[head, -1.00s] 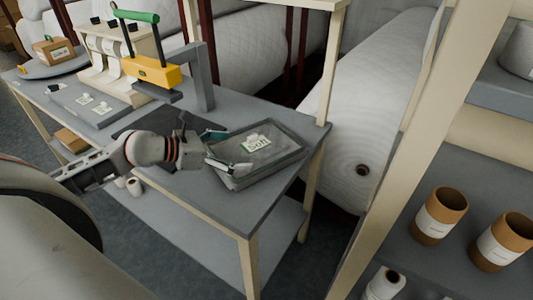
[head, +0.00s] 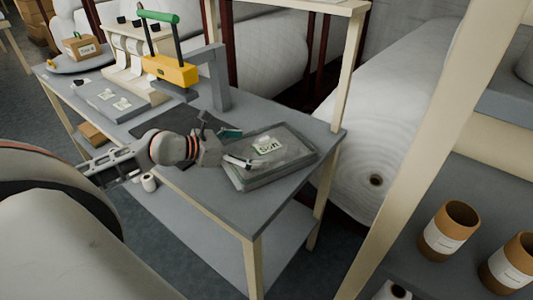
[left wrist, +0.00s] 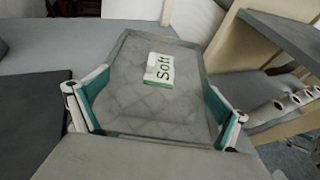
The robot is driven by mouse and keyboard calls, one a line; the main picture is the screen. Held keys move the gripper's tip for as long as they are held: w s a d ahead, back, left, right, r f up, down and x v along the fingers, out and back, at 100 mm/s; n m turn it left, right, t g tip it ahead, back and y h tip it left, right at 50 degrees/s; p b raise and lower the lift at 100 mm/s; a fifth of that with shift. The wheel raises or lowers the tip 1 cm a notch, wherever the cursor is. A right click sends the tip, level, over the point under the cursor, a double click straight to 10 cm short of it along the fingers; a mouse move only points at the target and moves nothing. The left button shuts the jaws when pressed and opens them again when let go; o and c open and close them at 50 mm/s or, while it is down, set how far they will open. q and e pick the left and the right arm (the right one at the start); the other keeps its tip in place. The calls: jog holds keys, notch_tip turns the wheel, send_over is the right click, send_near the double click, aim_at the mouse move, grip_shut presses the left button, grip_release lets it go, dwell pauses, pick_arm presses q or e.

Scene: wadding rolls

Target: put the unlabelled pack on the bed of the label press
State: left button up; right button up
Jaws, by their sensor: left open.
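A flat, grey, see-through pack (head: 292,163) with quilted filling lies at the right end of the grey table. A white and green tag reading like "Soft" (head: 268,147) is on its top, so it does not look bare. It fills the middle of the left wrist view (left wrist: 150,110). My left gripper (head: 235,147) is open at the pack's left end. In the left wrist view its teal-padded fingers (left wrist: 156,95) stand on either side of the pack; contact cannot be told. The yellow label press (head: 170,70) with green handle stands behind, above a dark bed (head: 160,121). My right gripper is not in view.
A box (head: 82,47) stands at the far left. A cream post (head: 425,130) and a shelf of brown tubes (head: 447,230) are at right. The table's front strip is clear.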

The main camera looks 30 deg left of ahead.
aim_at(265, 147)
pick_arm(q)
jog(key=shift+x, duration=1.95)
jog(key=c, duration=1.1)
jog(key=shift+r, duration=0.1)
